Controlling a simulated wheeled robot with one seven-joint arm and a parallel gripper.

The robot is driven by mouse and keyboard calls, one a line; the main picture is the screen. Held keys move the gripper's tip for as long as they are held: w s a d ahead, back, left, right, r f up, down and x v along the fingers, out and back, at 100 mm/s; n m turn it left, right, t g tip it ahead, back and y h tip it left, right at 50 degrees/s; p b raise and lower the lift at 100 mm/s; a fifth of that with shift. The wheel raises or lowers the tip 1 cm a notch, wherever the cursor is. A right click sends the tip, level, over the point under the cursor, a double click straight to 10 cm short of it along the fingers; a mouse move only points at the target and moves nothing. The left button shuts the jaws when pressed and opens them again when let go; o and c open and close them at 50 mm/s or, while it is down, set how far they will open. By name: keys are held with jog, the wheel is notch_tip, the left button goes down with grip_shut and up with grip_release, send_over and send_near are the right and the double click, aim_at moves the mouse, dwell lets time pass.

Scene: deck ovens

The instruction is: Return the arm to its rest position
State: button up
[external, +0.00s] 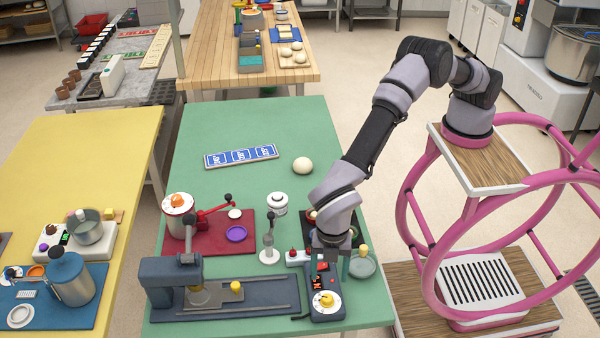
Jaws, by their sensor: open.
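My arm reaches from its wooden-topped pink stand over the front right of the green table (235,120). My gripper (328,262) points down, low behind a dark blue control box (325,306) with a yellow dial. The gripper is open. The fingertips are small and partly hidden, so I cannot tell whether they touch the box or anything beside it. A black tray (310,217) lies partly hidden behind my wrist.
A dough ball (302,165) and a blue sign strip (241,156) lie farther back. A red board (208,244), a white jar (277,204), a white stand (269,256) and a blue press (170,270) crowd the front. A grey-green dish (361,268) sits right of my gripper. The table's back is clear.

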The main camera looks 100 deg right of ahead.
jog(key=shift+r, duration=0.9)
